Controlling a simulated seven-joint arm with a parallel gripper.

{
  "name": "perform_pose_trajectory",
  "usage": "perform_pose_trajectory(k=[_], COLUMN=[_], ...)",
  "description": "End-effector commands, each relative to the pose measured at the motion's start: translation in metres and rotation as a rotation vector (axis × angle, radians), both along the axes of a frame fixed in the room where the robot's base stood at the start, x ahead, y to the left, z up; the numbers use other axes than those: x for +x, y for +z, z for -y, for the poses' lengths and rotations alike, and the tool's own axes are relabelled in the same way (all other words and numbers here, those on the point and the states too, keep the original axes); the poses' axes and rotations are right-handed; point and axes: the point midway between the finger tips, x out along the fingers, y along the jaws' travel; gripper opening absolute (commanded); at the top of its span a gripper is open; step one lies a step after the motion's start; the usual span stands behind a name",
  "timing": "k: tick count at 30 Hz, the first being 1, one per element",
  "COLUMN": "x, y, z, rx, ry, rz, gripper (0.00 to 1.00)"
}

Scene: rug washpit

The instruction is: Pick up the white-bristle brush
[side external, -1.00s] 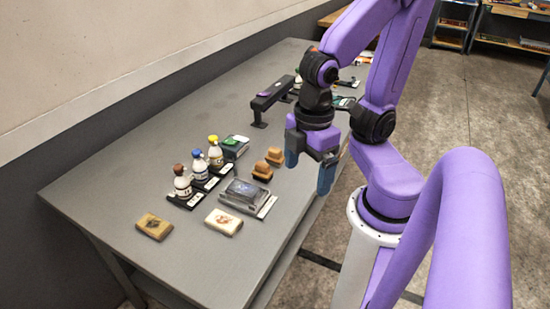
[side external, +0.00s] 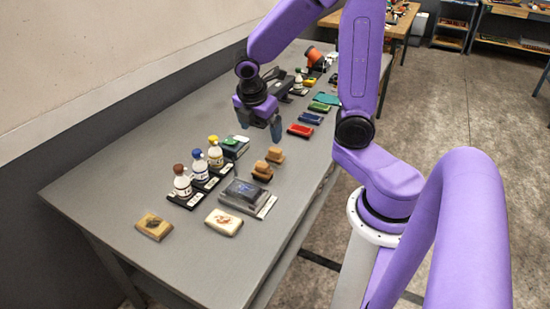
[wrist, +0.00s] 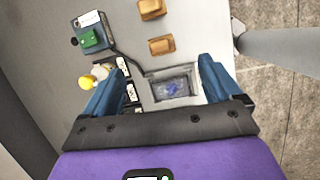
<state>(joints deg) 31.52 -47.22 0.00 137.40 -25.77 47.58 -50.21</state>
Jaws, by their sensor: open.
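My gripper (side external: 260,121) is open and empty, held above the table (side external: 145,145), behind two small brown wooden blocks. These look like brushes: one (side external: 275,155) lies farther back and the other (side external: 262,170) nearer. In the wrist view my gripper (wrist: 163,66) has its fingers spread wide, and the brown blocks show beyond the fingertips, one near the middle (wrist: 161,46) and one at the top edge (wrist: 152,8). Their bristles are too small or hidden to tell the colour, so I cannot tell which is the white-bristle brush.
Bottles with brown, blue and yellow caps (side external: 215,152) stand left of the blocks. Red (side external: 300,130) and green (side external: 319,107) pieces lie farther back. The table's left side is clear.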

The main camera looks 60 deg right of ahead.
Motion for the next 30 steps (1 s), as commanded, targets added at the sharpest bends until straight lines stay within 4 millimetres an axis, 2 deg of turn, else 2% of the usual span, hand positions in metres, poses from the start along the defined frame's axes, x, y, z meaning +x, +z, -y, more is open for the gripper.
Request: perform_pose_trajectory(k=[1, 6, 14, 30], x=[0.004, 0.012, 0.014, 0.013], y=[-0.002, -0.006, -0.014, -0.084], z=[0.010, 0.035, 0.050, 0.078], rx=[-0.016, -0.056, -0.075, -0.073], ry=[0.009, 0.059, 0.085, 0.083], rz=[-0.018, -0.066, -0.095, -0.096], gripper=[0.92, 0.92, 0.92, 0.92])
